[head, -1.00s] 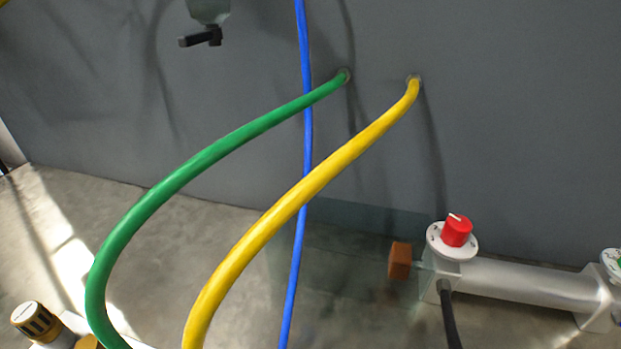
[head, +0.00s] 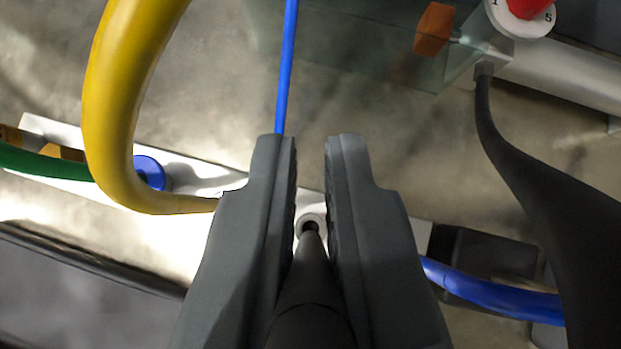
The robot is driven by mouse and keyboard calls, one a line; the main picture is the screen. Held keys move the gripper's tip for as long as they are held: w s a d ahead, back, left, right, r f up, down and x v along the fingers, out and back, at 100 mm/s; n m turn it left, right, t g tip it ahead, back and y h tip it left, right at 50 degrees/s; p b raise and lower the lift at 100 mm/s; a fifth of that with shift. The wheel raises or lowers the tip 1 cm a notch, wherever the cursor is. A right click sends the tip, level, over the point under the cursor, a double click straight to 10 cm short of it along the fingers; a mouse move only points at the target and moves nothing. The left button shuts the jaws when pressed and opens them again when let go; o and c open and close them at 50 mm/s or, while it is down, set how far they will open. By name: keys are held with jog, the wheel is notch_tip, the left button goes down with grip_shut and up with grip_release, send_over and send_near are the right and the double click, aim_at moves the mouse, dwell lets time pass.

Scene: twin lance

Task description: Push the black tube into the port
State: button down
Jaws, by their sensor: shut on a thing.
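The black tube (head: 305,285) lies between the two fingers of my gripper (head: 310,145), which is shut on it. Its narrow end points up the picture at the port (head: 312,219), a pale ring with a dark hole. The tip overlaps the hole, and I cannot tell whether it is in front of it or inside. The port sits on a light metal bar, partly hidden by the fingers. A black tube also runs from a fitting at the upper right down the right side (head: 525,180); any join with the held part is out of view.
A thick yellow tube (head: 110,110) curves down on the left and passes behind the left finger. A green tube (head: 45,163) and a blue cap (head: 150,172) are beside it. Blue tubes show above (head: 287,70) and at right (head: 490,294). A red knob (head: 528,6) and orange block (head: 433,28) are upper right.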

jog(key=shift+f, duration=2.75)
jog(key=shift+f, duration=1.45)
jog(key=c, duration=1.5)
grip_release()
jog(key=shift+r, duration=0.1)
jog(key=v, duration=1.7)
jog(key=shift+s+a, duration=0.1)
jog(key=shift+s, duration=0.05)
jog(key=s+t, duration=0.2)
jog(key=s, duration=0.7)
jog(key=s+r+t, duration=0.1)
jog(key=s+t, duration=0.2)
jog(key=s, duration=0.5)
jog(key=s+r+t, duration=0.1)
jog(key=s+t, duration=0.2)
jog(key=s, duration=0.6)
jog(key=shift+s+d+r+n, duration=0.25)
jog(key=shift+s+d+n, duration=0.05)
